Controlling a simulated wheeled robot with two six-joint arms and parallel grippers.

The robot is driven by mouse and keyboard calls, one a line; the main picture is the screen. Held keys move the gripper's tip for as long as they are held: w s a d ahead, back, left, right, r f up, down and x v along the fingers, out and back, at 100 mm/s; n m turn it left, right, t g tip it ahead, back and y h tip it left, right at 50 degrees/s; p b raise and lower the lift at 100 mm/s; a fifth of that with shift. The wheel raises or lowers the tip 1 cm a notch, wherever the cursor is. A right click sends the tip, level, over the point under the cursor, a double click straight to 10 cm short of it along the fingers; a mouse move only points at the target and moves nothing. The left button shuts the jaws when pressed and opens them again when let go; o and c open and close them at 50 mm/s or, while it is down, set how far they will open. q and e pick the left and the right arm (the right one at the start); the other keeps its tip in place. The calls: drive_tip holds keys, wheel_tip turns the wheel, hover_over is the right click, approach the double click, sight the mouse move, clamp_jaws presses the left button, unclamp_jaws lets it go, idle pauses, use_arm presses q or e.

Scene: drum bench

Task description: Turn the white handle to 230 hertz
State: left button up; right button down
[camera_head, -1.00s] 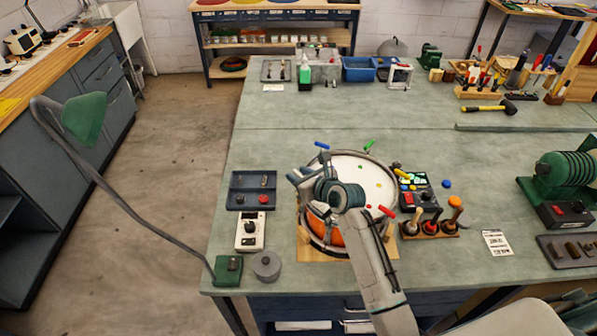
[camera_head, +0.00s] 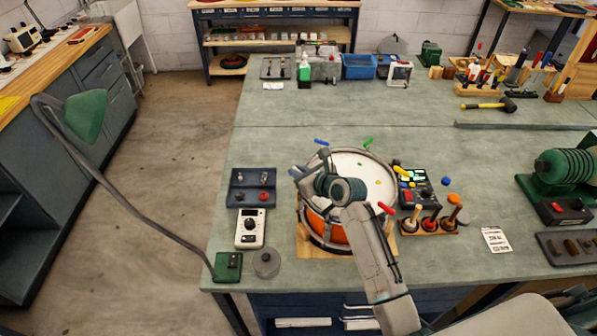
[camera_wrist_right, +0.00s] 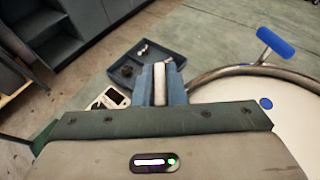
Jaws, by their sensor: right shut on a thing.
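The drum (camera_head: 350,166), with a white head and an orange shell, stands on a wooden base. Blue (camera_head: 322,142), green (camera_head: 368,142), red (camera_head: 386,208) and yellow (camera_head: 402,171) handles stand around its rim. My right gripper (camera_head: 296,173) is at the rim's left side, its wrist over the drum. In the right wrist view its blue fingers (camera_wrist_right: 161,84) are shut on the white handle (camera_wrist_right: 159,83), a pale upright strip between them. The head view hides most of that handle. A lit device (camera_head: 413,180) sits right of the drum; its reading is too small. My left gripper is out of view.
Left of the drum are a dark tray (camera_head: 251,188) with small parts, a white meter (camera_head: 250,229) and a grey round pot (camera_head: 266,263). Mallets (camera_head: 431,222) stand in a wooden rack at right.

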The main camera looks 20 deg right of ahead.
drive_tip(key=shift+f+n+g+y, duration=0.1)
drive_tip(key=shift+n+g+y, duration=1.6)
drive_tip(key=shift+n+y, duration=0.75)
drive_tip(key=shift+n, duration=0.25)
drive_tip(key=c, duration=1.5)
unclamp_jaws()
drive_tip(key=shift+s+d+b, duration=0.3)
drive_tip(key=shift+d+b, duration=0.1)
drive_tip(key=b+v, duration=0.3)
drive_tip(key=v, duration=0.5)
drive_tip(key=shift+s+d+r, duration=0.1)
drive_tip(key=shift+d+r, duration=0.15)
drive_tip(key=shift+d, duration=0.05)
drive_tip(key=shift+s+d+r, duration=0.35)
drive_tip(key=shift+s, duration=0.1)
